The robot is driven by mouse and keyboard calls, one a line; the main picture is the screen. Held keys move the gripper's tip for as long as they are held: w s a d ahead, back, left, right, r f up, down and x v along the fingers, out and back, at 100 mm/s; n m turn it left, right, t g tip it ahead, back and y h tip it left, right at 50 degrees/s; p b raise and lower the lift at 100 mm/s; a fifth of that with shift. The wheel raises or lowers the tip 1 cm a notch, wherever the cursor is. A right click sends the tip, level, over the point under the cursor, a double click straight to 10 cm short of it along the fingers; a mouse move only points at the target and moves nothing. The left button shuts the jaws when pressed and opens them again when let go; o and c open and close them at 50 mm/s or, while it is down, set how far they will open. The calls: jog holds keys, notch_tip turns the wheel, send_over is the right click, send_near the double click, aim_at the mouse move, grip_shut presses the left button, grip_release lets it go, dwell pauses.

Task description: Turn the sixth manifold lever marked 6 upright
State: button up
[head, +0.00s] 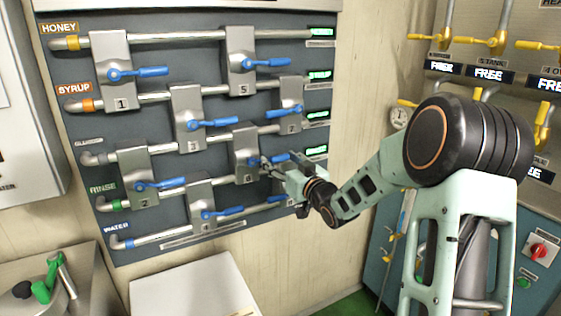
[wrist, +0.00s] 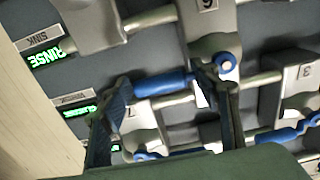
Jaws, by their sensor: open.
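The manifold plate marked 6 (head: 246,150) is in the lower middle-right of the wall panel. It also shows at the top of the wrist view (wrist: 208,30), with its number upside down. Its blue lever (wrist: 160,86) lies roughly sideways, pointing left from its hub in the wrist view. In the head view this lever (head: 281,157) points right and is partly hidden by my gripper (head: 270,167). My gripper (wrist: 167,82) is open, with one finger near the hub and the other near the lever's free end. I cannot tell whether either finger touches it.
Neighbouring plates 7 (head: 291,95), 3 (head: 187,105) and 4 (head: 201,194) carry similar sideways blue levers. Pipes cross the panel between them. A white box (head: 190,285) stands below the panel, and a teal cabinet (head: 535,220) stands at the right.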

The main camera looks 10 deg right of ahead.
aim_at(275, 160)
grip_shut()
jog(key=shift+r+n+b, duration=0.15)
jog(key=shift+n+b, duration=0.15)
jog(key=shift+b, duration=0.1)
jog(key=n+b, duration=0.1)
jog(key=r+n+b, duration=0.1)
jog(key=b, duration=0.1)
jog(key=shift+a+r+n, duration=0.15)
jog(key=shift+r+n, duration=0.15)
jog(key=shift+n, duration=0.1)
jog(key=r+n+b, duration=0.1)
jog(key=a+r+n+b, duration=0.1)
jog(key=n+b, duration=0.2)
jog(key=shift+s+a+r, duration=0.15)
jog(key=shift+s+r, duration=0.15)
jog(key=shift+r, duration=0.1)
jog(key=shift+s+a+r+n+b, duration=0.3)
jog(key=shift+a+r+n+b, duration=0.45)
jog(key=shift+n+b, duration=0.95)
jog(key=shift+s+a+r+n+b, duration=0.35)
jog(key=shift+a+n+b, duration=0.8)
jog(key=shift+n+b, duration=0.55)
jog(key=shift+s+a+r+n+b, duration=0.25)
jog(key=shift+a+r+n+b, duration=0.55)
jog(key=shift+n+b, duration=0.85)
jog(key=shift+a+f+n, duration=0.2)
jog(key=shift+n, duration=0.15)
